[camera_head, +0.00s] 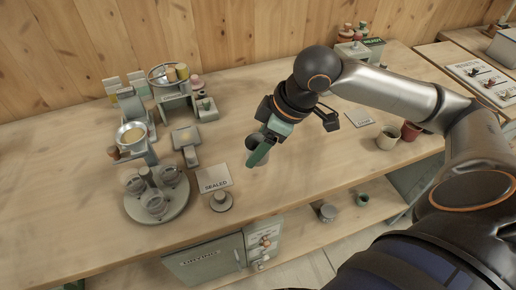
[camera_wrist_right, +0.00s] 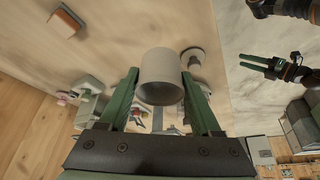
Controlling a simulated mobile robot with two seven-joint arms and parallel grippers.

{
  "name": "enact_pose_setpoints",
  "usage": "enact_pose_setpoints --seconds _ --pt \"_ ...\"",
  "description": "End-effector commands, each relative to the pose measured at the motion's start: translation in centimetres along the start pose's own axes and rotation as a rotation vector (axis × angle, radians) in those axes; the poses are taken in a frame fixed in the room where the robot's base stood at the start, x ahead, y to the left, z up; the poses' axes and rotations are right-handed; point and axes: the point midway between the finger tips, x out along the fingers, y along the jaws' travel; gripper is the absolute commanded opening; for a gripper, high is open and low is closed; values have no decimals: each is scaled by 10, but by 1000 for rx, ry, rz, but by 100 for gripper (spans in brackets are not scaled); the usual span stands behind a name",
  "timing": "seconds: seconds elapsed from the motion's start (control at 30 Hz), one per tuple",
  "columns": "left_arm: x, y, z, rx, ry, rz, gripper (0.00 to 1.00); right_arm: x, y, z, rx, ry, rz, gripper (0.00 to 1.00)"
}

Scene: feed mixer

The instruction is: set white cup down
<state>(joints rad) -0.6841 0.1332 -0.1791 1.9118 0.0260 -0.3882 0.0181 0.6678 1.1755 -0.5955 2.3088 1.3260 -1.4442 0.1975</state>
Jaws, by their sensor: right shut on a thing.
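My right gripper (camera_head: 262,148) is shut on the white cup (camera_head: 252,142), which looks light grey here. In the right wrist view the cup (camera_wrist_right: 161,76) sits between the two green fingers (camera_wrist_right: 160,100). In the head view the cup is over the table, right of the "SEALED" card, and partly hidden by a finger. I cannot tell whether its base touches the tabletop. My left gripper (camera_wrist_right: 262,64) shows only in the right wrist view, at the right, its two green fingers apart with nothing seen between them.
The "SEALED" card (camera_head: 214,178) and a small round weight-like piece (camera_head: 221,201) lie near the cup. A round tray of jars (camera_head: 157,197) stands to the left. A cream cup (camera_head: 388,137) and a red cup (camera_head: 411,130) stand at the right. The tabletop (camera_head: 310,165) right of the cup is bare.

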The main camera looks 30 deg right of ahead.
Motion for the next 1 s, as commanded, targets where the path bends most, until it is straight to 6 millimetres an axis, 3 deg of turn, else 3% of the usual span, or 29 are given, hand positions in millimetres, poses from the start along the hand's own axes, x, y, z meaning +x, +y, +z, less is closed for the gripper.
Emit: enact_pose_setpoints --seconds 0.1,0.3,0.47,0.73,1.0 --pt "6 0 6 -1 -2 1 50 26 19 8 5 -3 -3 12" --pt "8 1 7 -2 -1 3 50 48 39 11 1 0 -2 12" --pt "9 2 7 -1 1 4 50 55 44 13 1 0 -2 12" --pt "13 2 10 -2 2 5 50 87 49 27 -1 -1 -2 12" --pt "12 2 9 -1 2 5 50 88 49 26 -1 1 -1 12"
